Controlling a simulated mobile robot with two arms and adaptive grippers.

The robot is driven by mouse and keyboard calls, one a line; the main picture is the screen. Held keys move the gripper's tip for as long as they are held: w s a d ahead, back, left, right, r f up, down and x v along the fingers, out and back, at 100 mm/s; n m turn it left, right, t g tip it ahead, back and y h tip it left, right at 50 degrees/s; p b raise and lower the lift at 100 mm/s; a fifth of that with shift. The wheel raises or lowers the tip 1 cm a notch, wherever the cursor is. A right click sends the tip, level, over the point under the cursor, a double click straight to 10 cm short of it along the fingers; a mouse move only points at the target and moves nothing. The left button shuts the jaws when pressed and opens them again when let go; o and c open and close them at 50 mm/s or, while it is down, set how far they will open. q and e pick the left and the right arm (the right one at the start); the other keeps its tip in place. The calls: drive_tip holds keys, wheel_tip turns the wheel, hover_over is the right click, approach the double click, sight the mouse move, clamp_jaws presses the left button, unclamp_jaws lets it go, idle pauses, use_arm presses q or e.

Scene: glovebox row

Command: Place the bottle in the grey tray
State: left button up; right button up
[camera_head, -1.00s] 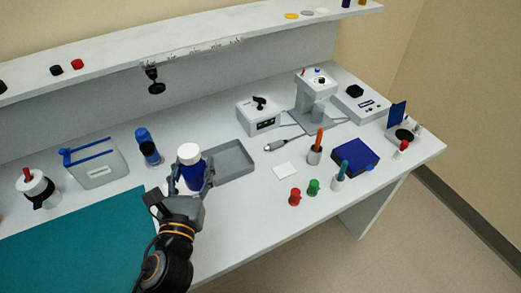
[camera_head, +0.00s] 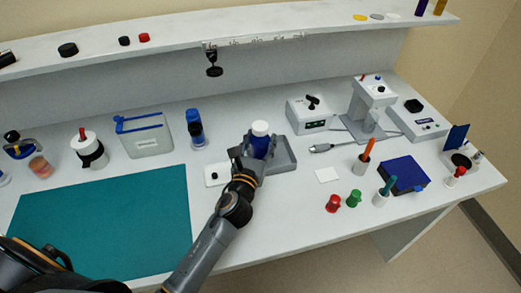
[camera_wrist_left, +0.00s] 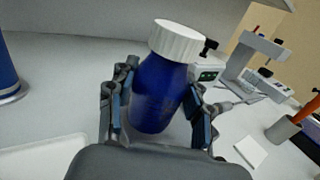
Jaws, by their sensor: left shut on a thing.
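The bottle (camera_head: 261,143) is dark blue with a white ribbed cap. My left gripper (camera_head: 256,154) is shut on its body, with a finger on each side. In the left wrist view the bottle (camera_wrist_left: 160,90) leans a little between the fingers of my left gripper (camera_wrist_left: 160,112). The grey tray (camera_head: 287,166) is a shallow rectangle; its left part is hidden behind the bottle and gripper. In the head view the bottle overlaps the tray's left part; its height above the tray cannot be told. My right gripper is not in view.
A white flat plate (camera_head: 214,174) lies left of the tray. A blue-topped bottle (camera_head: 196,130) stands behind it. A control box (camera_head: 310,115) stands behind the tray, and a cable probe (camera_head: 322,148) and white square (camera_head: 327,175) lie to its right. A teal mat (camera_head: 105,225) covers the front left.

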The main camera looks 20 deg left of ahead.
sight(258, 155)
use_arm(q)
wheel_tip(258, 155, down, 3)
drive_tip(key=shift+w+f+b, duration=0.15)
drive_tip(key=shift+f+b, duration=0.05)
drive_tip(key=shift+b, duration=0.45)
drive_tip(key=shift+f, duration=0.1)
drive_tip(key=o, duration=1.2)
